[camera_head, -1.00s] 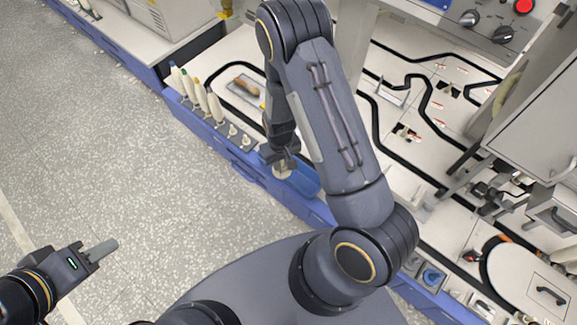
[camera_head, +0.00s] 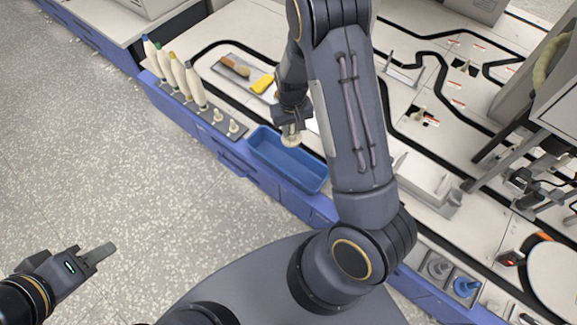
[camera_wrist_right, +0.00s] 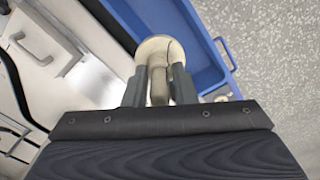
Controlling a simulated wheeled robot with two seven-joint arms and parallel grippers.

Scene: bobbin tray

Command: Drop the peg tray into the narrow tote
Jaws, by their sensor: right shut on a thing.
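The grey peg tray (camera_head: 212,118) stands at the bench's left edge. It carries several tall cream cones with coloured tips and two low pegs. The narrow blue tote (camera_head: 262,158) lies to its right at the bench edge and looks empty where visible. My right gripper (camera_head: 291,124) points down and is shut on a cream round-ended piece (camera_head: 291,139), also seen in the wrist view (camera_wrist_right: 148,48). In both views this piece overlaps the tote's edge; its height is unclear. My left gripper (camera_head: 98,253) hangs over the floor, away from the bench; its finger gap cannot be made out.
A shallow metal tray (camera_head: 228,58) with a brown-and-tan item and a yellow item lies behind the tote. A white block-like fixture (camera_head: 425,178) stands right of my right arm. Black strips cross the bench.

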